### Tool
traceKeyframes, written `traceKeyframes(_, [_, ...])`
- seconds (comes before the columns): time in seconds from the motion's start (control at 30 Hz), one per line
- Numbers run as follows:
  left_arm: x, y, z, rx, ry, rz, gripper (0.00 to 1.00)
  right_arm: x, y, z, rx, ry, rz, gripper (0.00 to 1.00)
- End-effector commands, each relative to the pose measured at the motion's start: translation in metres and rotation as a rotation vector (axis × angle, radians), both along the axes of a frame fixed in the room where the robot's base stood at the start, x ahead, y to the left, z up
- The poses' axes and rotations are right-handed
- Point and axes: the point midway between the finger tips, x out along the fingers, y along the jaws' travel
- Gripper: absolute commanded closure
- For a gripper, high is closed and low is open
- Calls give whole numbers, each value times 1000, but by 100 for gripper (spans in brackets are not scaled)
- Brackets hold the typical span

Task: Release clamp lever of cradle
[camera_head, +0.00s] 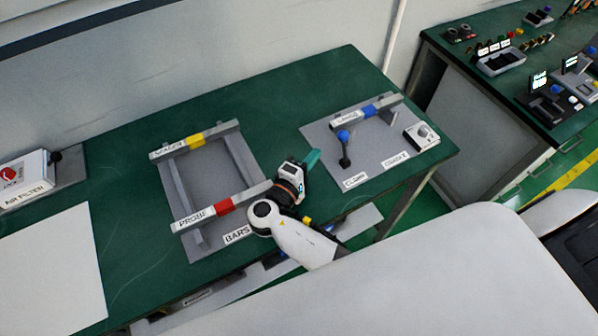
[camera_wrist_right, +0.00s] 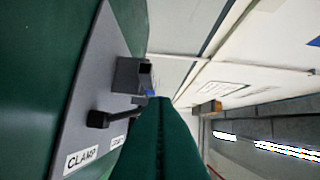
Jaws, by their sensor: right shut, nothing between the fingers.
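The clamp lever (camera_head: 345,151) is a black stem with a blue knob (camera_head: 344,136). It stands upright at the left side of the grey cradle plate (camera_head: 371,152), behind the CLAMP label (camera_head: 355,180). A pale bar with a blue band (camera_head: 369,110) lies across the cradle supports. My right gripper (camera_head: 314,158) has teal fingers, shut and empty, left of the lever and apart from it. In the right wrist view the fingers (camera_wrist_right: 157,108) point toward the cradle; the black lever (camera_wrist_right: 100,119) shows left of them. A blue spot there is partly hidden. My left gripper is not in view.
A second grey frame holds a yellow-banded bar (camera_head: 183,143) and a red-banded PROBE bar (camera_head: 205,214), close to my right wrist. A grey dial box (camera_head: 421,136) stands at the cradle plate's right. Bare green table (camera_head: 290,100) lies behind the gripper.

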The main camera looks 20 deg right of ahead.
Motion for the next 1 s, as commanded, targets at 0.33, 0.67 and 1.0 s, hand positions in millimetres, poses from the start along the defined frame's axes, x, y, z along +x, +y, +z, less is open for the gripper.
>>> traceKeyframes(0.33, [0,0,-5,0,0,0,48,38,-59,-4,-3,-2,-2,100])
traceKeyframes(0.67, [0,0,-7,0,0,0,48,49,-76,-5,0,0,0,100])
traceKeyframes(1.0, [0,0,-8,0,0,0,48,49,-75,-5,0,-4,0,100])
